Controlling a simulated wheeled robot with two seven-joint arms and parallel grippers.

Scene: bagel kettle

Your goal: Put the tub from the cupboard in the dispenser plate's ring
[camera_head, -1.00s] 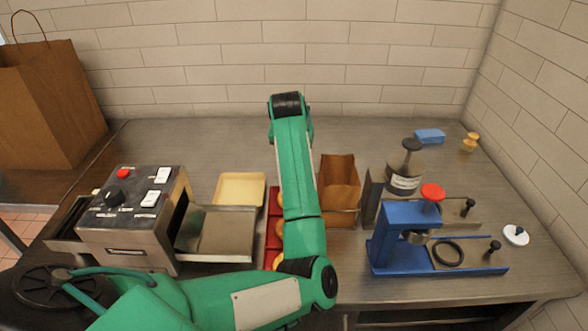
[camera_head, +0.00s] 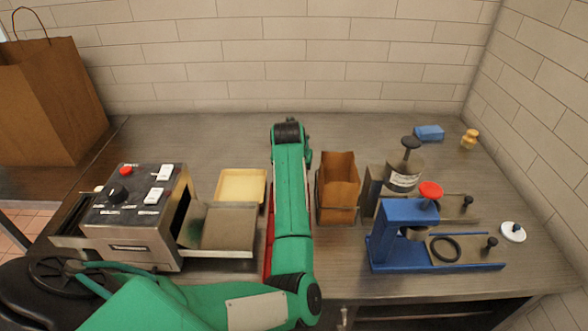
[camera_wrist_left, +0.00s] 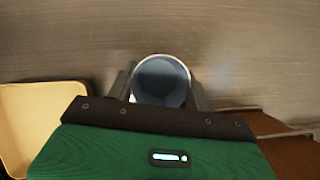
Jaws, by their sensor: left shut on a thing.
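My left gripper (camera_wrist_left: 160,92) is shut around a round tub (camera_wrist_left: 161,82), seen end-on with a pale rim and a dark grey-blue inside, in the left wrist view. In the head view my arm hides the tub and most of the gripper, above the middle of the counter. The blue dispenser (camera_head: 395,235) stands at the right with a red knob on top. The black ring (camera_head: 445,249) lies flat on its plate, to the right of the dispenser's post, and looks empty. My right gripper is not in view.
A second dispenser with a labelled canister (camera_head: 403,177) stands behind the blue one. An open brown paper container (camera_head: 338,185) stands between my arm and the dispensers. A cream tray (camera_head: 241,186) and a toaster-like machine (camera_head: 137,225) are at left.

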